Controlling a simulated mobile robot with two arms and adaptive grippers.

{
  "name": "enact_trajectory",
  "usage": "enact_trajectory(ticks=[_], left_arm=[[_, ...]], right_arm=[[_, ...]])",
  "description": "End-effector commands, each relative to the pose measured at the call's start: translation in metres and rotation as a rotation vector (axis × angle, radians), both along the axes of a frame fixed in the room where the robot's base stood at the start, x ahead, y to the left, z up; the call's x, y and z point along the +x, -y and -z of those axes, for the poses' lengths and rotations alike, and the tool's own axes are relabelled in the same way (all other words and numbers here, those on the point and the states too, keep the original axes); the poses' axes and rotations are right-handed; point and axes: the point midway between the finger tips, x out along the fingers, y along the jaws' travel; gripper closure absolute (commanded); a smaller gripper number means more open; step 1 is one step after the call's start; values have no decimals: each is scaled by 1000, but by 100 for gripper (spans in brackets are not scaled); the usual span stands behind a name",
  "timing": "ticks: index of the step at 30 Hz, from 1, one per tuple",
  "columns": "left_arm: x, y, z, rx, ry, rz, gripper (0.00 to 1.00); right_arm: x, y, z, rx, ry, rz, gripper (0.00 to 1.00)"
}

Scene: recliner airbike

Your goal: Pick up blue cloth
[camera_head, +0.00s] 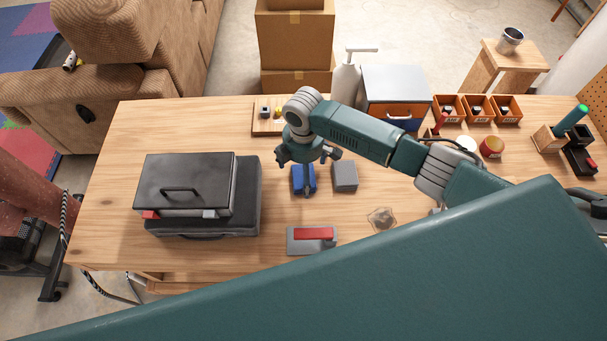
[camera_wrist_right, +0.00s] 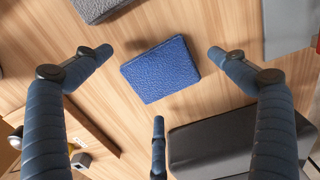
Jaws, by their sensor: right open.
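The blue cloth (camera_head: 298,177) is a small folded rectangle lying flat on the wooden table (camera_head: 200,120). It also shows whole in the right wrist view (camera_wrist_right: 160,69), a little tilted, on bare wood. My right gripper (camera_head: 308,158) hangs above the blue cloth, and its fingers partly cover the cloth in the head view. In the right wrist view its three fingers (camera_wrist_right: 160,54) are spread wide and empty, with the cloth framed between and beyond them. The fingers appear apart from the cloth. My left gripper is not in view.
A grey cloth (camera_head: 345,176) lies just right of the blue one. A black case (camera_head: 250,195) stands to the left. Behind are a wooden tray (camera_head: 263,127), a white bottle (camera_head: 345,82) and a drawer box (camera_head: 397,82).

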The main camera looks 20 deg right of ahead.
Motion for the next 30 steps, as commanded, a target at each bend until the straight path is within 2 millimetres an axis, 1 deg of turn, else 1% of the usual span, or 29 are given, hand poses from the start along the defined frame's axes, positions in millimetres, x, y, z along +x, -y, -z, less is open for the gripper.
enact_trajectory(ticks=[3, 8, 9, 11, 12, 14, 15, 17, 18, 30], left_arm=[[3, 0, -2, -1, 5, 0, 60], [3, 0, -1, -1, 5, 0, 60], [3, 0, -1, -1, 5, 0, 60], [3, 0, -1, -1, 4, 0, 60], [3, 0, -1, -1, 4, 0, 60], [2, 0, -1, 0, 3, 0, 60], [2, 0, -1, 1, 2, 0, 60], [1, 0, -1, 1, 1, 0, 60], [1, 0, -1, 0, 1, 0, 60], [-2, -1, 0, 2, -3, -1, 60]], right_arm=[[0, 0, 7, -1, 0, 0, 4], [0, 0, 8, 0, 1, 0, 4], [0, 0, 7, 0, 0, 0, 6], [0, 0, 7, 0, 0, 0, 18], [0, 0, 7, 0, 0, 0, 26], [0, 0, 7, 0, 0, 0, 38], [0, 0, 7, 0, 0, 0, 46], [0, 0, 7, 0, 0, 0, 58], [0, 0, 7, 0, 1, 0, 62], [0, 0, 4, 0, 1, 0, 62]])
